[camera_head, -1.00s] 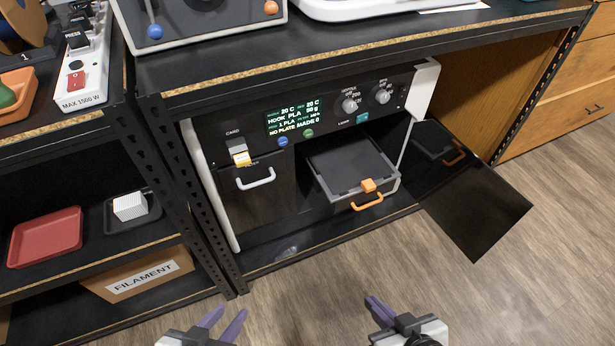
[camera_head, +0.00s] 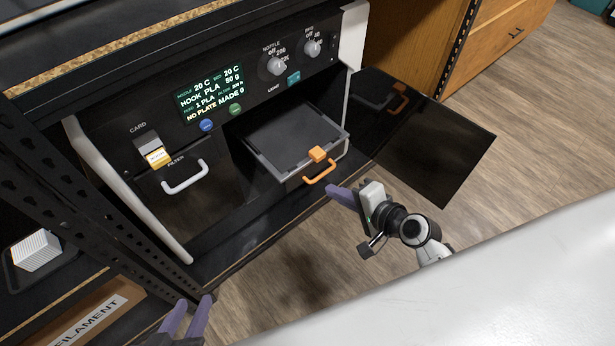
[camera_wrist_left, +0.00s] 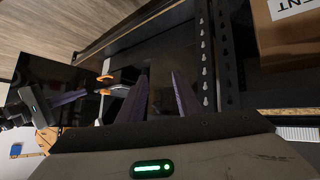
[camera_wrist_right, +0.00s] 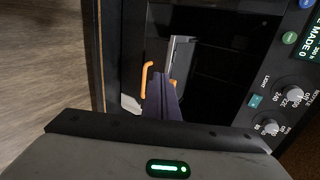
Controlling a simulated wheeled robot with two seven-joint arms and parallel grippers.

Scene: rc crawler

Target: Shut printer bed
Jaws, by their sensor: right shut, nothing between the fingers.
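The printer bed (camera_head: 292,140) is a grey tray with an orange handle (camera_head: 320,172) and an orange block on its front edge. It sticks out of the printer's (camera_head: 215,115) open chamber. The dark glass door (camera_head: 435,150) stands swung open to the right. My right gripper (camera_head: 335,193) is shut and empty, just below and in front of the handle. In the right wrist view the orange handle (camera_wrist_right: 146,78) lies just left of the purple fingertips, seemingly apart. My left gripper (camera_head: 193,308) is open and empty near the rack's foot; its spread fingers show in the left wrist view (camera_wrist_left: 160,85).
A filter drawer with a white handle (camera_head: 185,178) is left of the bed. The screen (camera_head: 210,95) reads NO PLATE. A black rack post (camera_head: 85,210) stands left, beside a FILAMENT box (camera_head: 85,320). A white surface (camera_head: 480,285) fills the lower right.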

